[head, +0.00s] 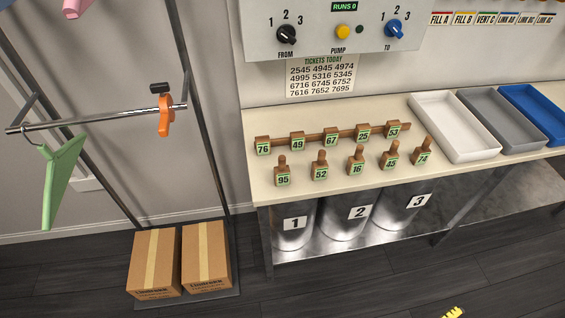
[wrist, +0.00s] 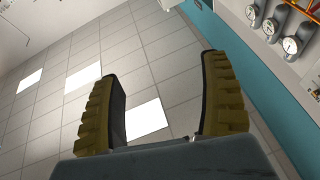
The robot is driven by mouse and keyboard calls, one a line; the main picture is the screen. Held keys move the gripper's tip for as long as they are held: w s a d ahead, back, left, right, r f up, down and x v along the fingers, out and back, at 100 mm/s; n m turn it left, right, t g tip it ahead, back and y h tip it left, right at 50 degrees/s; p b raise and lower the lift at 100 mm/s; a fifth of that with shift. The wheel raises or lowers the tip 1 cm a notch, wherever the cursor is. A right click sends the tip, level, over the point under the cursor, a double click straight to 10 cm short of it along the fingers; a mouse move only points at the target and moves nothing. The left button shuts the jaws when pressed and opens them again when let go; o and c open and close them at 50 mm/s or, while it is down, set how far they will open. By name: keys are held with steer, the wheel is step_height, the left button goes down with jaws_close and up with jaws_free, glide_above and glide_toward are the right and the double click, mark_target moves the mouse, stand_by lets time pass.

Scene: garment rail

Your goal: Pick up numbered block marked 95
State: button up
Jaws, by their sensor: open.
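The block marked 95 (head: 283,177) is a small brown wooden block with a green number label and a peg-like handle on top. It stands upright at the left end of the front row on the cream bench top, in the head view. My gripper (wrist: 160,95) shows in the wrist view with its two ridged yellow-brown fingers apart and nothing between them. The wrist view looks toward a tiled surface and wall gauges, and no block is in it.
Blocks 52 (head: 320,170), 16 (head: 356,167), 45 (head: 390,161) and 74 (head: 423,157) stand to the right. Behind them is a wooden rack (head: 345,136) with several numbered blocks. White (head: 484,152), grey and blue trays lie right. A control panel (head: 330,50) hangs above.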

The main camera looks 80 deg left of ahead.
steer(key=s+a+r+n+g+y+p, duration=0.2)
steer(key=a+n+g+y+p, duration=0.25)
steer(key=a, duration=0.75)
steer(key=n+g+y+p, duration=0.4)
steer(key=n+g+p, duration=0.4)
steer(key=n+g, duration=0.8)
glide_toward(283, 175)
steer(key=a+f+m, duration=0.1)
steer(key=a, duration=0.1)
steer(key=w+a+m+g, duration=0.1)
steer(key=a+f+m+g, duration=0.1)
steer(key=a, duration=0.1)
steer(key=shift+w+a+f+g, duration=0.25)
steer(key=shift+w+a+f, duration=0.1)
steer(key=shift+f, duration=0.05)
steer(key=shift+s+x, duration=0.1)
steer(key=shift+x, duration=0.95)
steer(key=shift+s+x, duration=0.15)
steer(key=shift+x, duration=0.85)
steer(key=shift+a+f, duration=0.2)
steer(key=shift+a, duration=0.4)
steer(key=c, duration=1.3)
